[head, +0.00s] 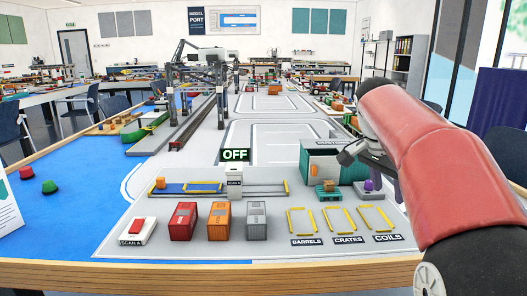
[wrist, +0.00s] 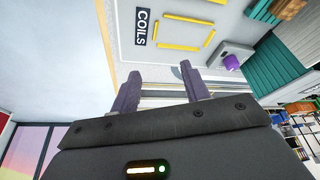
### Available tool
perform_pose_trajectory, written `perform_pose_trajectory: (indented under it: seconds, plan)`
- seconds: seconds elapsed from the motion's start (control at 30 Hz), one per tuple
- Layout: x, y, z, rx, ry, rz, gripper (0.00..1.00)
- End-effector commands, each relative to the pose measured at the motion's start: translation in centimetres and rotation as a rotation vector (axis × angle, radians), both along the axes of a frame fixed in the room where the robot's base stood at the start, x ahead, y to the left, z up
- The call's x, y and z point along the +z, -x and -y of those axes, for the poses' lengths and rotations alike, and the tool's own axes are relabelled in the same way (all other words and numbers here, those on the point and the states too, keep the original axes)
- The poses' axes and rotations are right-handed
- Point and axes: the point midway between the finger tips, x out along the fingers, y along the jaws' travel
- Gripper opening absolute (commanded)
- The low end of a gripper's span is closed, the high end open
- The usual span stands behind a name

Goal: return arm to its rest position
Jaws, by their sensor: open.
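My gripper (wrist: 160,80) is open in the wrist view, with its two dark purple fingers apart and nothing between them. It is over the right part of the model port board, near the COILS label (wrist: 144,27) and its yellow-outlined bay (wrist: 187,35). In the head view my red arm reaches in from the right edge and bends above the board. The gripper's fingers cannot be made out clearly there.
A purple item (head: 369,184) stands on a grey block beside a teal container (head: 320,161). Red (head: 183,222), orange (head: 219,222) and grey (head: 256,222) containers stand along the front. Gantry cranes (head: 205,75) rise behind. The COILS bay (head: 376,218) looks empty.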

Motion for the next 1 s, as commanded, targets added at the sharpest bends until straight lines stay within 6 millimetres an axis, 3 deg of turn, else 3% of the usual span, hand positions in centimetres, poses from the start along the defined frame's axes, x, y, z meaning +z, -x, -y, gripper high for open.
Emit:
perform_pose_trajectory:
  seconds: [0.27, 0.47, 0.57, 0.8, 1.0]
  plan:
    - [-0.8, 3.7, -1.9, 0.192, -0.024, 0.003, 0.46]
    - [-2.6, 8.2, -4.2, 0.413, -0.038, 0.015, 0.46]
    - [-4.5, 11.7, -5.9, 0.572, -0.036, 0.031, 0.46]
    - [-11.4, 20.1, -9.8, 0.953, 0.018, 0.083, 0.46]
    - [-15.3, 23.4, -11.2, 1.104, 0.062, 0.103, 0.46]
